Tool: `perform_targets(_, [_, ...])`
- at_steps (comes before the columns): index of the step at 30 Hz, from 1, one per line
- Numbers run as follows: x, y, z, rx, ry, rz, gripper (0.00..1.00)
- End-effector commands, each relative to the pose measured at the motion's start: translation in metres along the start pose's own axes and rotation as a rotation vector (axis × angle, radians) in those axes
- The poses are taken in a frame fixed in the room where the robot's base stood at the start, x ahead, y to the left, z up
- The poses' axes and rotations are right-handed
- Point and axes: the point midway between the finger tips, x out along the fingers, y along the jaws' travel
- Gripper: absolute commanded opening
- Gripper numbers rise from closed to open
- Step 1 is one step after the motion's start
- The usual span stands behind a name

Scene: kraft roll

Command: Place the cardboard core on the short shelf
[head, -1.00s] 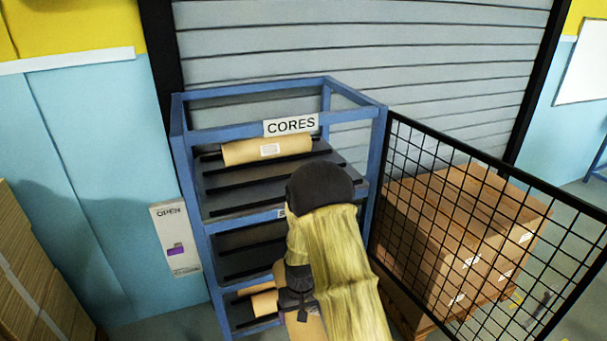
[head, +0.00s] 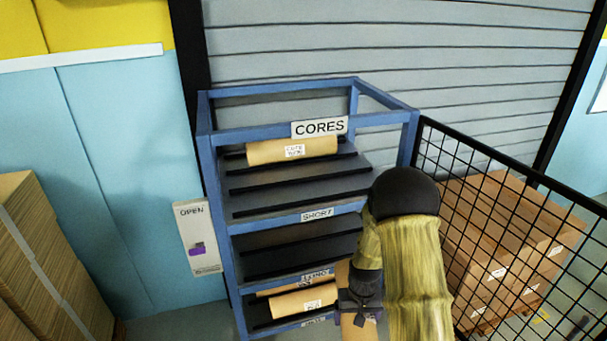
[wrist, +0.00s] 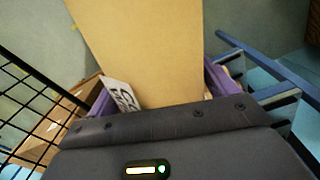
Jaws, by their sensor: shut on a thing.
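My gripper (head: 358,306) is shut on a tan cardboard core (head: 352,332), in front of the rack's lower right part in the head view. In the wrist view the core (wrist: 145,50) stands out between the purple fingers, with a white printed tag (wrist: 122,96) beside one finger. The blue rack (head: 222,215) carries a CORES sign. A SHORT label (head: 317,214) is on the beam at the front of the upper dark sloped shelf (head: 290,183). Another tan core (head: 292,150) lies at that shelf's back. My arm hides the rack's right side.
Lower tiers have a LONG-looking label (head: 315,276) and another tan core (head: 304,301). A black mesh panel (head: 500,205) stands right of the rack, with stacked boxes (head: 515,250) behind it. A wall panel marked OPEN (head: 197,237) and stacked cardboard (head: 40,260) are at left.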

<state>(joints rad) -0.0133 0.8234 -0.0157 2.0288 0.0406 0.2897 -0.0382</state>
Motion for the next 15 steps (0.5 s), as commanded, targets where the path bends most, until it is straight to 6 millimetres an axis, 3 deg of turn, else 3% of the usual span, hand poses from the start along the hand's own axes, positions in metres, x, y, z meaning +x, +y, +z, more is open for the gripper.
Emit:
perform_targets(5, [-0.007,-0.002,-0.002,-0.019,0.002,-0.004,0.39])
perform_targets(8, [-0.026,-0.008,-0.005,-0.077,0.005,-0.015,0.39])
perform_targets(11, [-0.056,-0.019,-0.009,-0.185,0.005,-0.034,0.39])
perform_targets(15, [-0.112,-0.039,-0.013,-0.395,-0.004,-0.069,0.39])
